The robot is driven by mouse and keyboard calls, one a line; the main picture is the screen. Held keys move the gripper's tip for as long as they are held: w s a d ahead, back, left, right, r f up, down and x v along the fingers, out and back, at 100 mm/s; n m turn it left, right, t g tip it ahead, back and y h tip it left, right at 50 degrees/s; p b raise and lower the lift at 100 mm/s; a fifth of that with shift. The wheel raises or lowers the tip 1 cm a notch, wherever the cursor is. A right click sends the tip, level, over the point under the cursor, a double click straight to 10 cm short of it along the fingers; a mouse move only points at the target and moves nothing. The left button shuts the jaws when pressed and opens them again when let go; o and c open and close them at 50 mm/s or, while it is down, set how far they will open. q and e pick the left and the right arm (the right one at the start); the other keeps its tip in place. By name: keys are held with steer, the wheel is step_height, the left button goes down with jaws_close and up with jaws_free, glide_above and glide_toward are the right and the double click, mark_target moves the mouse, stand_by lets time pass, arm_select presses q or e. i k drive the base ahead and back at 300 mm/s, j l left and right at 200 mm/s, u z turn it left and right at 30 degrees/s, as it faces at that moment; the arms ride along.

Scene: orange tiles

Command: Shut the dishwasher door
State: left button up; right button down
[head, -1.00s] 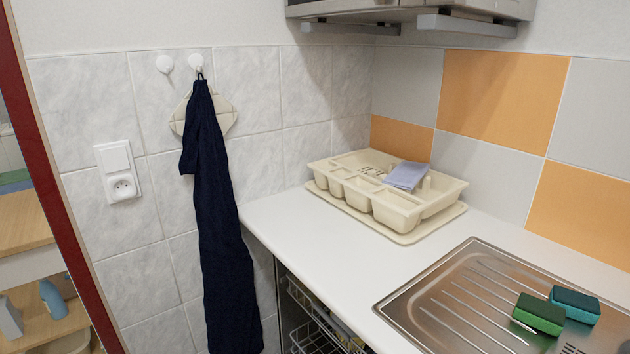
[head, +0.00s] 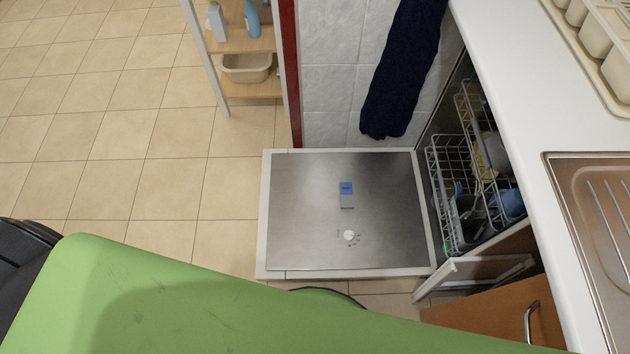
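The dishwasher door (head: 310,230) is folded down and open, lying about level over the tiled floor. Its steel inner face points up, with a blue detergent compartment (head: 346,188) and a round dial (head: 349,236). The door's hinged side is at the right, by the dishwasher's opening under the counter. White wire racks (head: 440,190) holding dishes show inside, one reaching toward the door. Neither of my grippers is in view.
A white counter (head: 510,110) with a steel sink runs above the dishwasher. A wooden cabinet door (head: 500,315) with a metal handle is at the lower right. A dark towel (head: 403,70) hangs on the wall. Shelves (head: 247,90) stand behind; tiled floor (head: 110,150) at the left is clear.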

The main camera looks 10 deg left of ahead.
mark_target(304, 218)
steer(key=z, duration=0.45)
steer(key=k+j+z, duration=0.15)
steer(key=z, duration=0.2)
steer(key=k+j+z, duration=0.15)
steer(key=j+z, duration=0.2)
steer(key=k+j+z, duration=0.15)
steer(key=z, duration=0.2)
steer(key=k+j, duration=0.25)
steer(key=k, duration=0.15)
